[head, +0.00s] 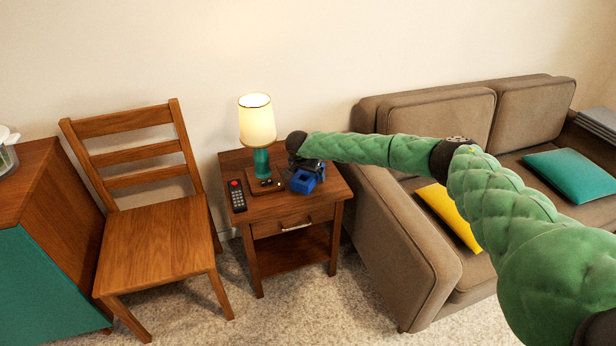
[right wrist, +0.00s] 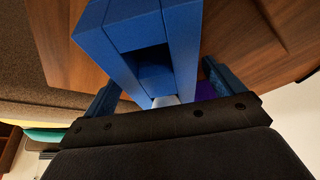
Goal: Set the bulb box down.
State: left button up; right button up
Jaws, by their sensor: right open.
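The bulb box (head: 303,182) is a small blue box on the right part of the wooden side table's top (head: 335,185). In the right wrist view the blue box (right wrist: 182,25) fills the upper middle, with a dark square opening facing the camera and something pale at its near end. My right gripper (head: 306,167) is at the box, reaching in from the right. In the right wrist view its two blue fingers stand apart on either side of the box, and the jaws are open. Whether a finger touches the box cannot be told. My left gripper is out of view.
A lamp with a teal base (head: 261,163) stands on a wooden board (head: 262,188) just left of the box. A black remote (head: 237,196) lies at the table's left. A brown sofa (head: 400,245) stands close on the right, a wooden chair (head: 155,245) on the left.

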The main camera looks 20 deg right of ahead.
jog(key=c, duration=1.1)
jog(key=shift+r, duration=0.1)
